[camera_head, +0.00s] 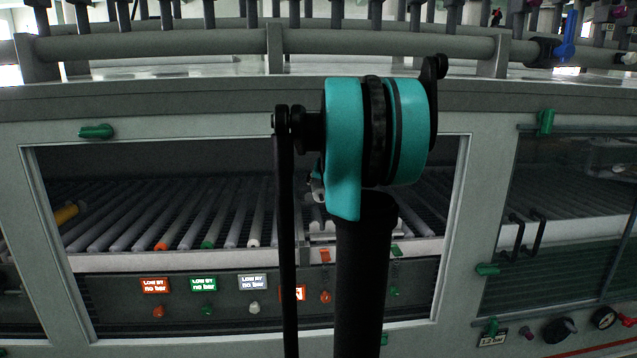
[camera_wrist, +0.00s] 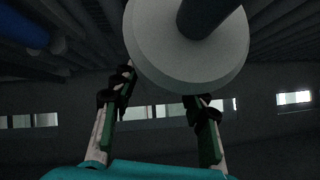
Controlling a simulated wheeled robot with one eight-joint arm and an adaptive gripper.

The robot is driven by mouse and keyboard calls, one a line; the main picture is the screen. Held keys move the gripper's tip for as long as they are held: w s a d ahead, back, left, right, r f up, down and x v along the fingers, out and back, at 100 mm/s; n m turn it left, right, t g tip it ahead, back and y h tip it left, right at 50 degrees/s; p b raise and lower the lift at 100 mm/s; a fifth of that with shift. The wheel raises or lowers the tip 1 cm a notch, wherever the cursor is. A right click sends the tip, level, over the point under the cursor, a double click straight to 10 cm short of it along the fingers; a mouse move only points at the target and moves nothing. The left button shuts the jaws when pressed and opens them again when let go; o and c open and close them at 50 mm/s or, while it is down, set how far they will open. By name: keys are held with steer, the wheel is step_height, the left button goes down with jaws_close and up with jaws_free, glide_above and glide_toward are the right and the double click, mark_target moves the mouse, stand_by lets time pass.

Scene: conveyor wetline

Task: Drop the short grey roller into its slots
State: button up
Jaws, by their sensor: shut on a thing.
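In the wrist view, my gripper (camera_wrist: 160,92) is shut on the grey roller (camera_wrist: 150,62). Its pale round end face and dark axle fill the top middle, close to the camera, with a finger at each side. The roller's far part is out of sight. In the head view, my teal and black arm stands in front of the middle of the window and hides the gripper and the held roller. The roller bed (camera_head: 185,215) lies behind the window opening. I cannot make out the roller's own slots; the bed right behind my arm is hidden.
The window frame (camera_head: 32,235) surrounds the opening. Orange (camera_head: 155,285), green (camera_head: 204,284) and grey (camera_head: 252,281) labels sit on the panel below the bed. A closed-looking glass door (camera_head: 570,215) with black handles is at the right. A yellow roller end (camera_head: 66,214) shows far left.

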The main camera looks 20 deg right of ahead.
steer(key=shift+s+f, duration=0.1)
steer(key=shift+f, duration=3)
steer(key=shift+f, duration=0.5)
steer(key=shift+f, duration=0.35)
steer(key=shift+f, duration=1.25)
steer(key=o, duration=1.4)
steer(key=shift+o, duration=0.2)
steer(key=shift+f, duration=0.1)
